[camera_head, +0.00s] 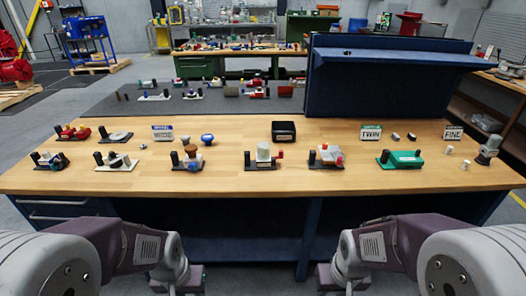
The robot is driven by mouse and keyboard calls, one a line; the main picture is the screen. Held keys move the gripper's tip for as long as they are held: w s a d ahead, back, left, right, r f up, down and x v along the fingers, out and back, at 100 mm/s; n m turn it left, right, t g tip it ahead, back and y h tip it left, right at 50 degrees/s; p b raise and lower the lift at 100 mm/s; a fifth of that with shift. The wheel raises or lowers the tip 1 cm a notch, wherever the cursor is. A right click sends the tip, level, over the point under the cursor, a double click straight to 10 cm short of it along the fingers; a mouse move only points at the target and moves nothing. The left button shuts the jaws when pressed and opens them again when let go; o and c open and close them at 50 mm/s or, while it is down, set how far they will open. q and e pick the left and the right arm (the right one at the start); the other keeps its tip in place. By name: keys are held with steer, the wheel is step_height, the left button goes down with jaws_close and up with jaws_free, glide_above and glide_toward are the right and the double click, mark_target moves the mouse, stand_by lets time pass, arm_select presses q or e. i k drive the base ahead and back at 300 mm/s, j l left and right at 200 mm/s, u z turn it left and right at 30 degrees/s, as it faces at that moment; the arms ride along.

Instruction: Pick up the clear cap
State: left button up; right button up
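I cannot pick out a clear cap with certainty at this size. A pale, whitish cylinder (264,151) stands upright on a small dark base with a red part beside it, near the middle of the wooden bench (225,180). A grey, partly see-through-looking piece (488,149) stands at the bench's right end. Small white pieces lie near it, one of them a small white cylinder (464,165). My two arms come in at the bottom left and bottom right, in front of the bench and below its top.
Several valve units line the bench, including a green one (401,159), a red-and-white one (327,157) and a brown-knobbed one (188,157). A blue shelf unit (380,80) rises at the back right. Bare wood lies along the front.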

mark_target(263, 148)
steer(key=i+l, duration=0.1)
steer(key=i, duration=1.1)
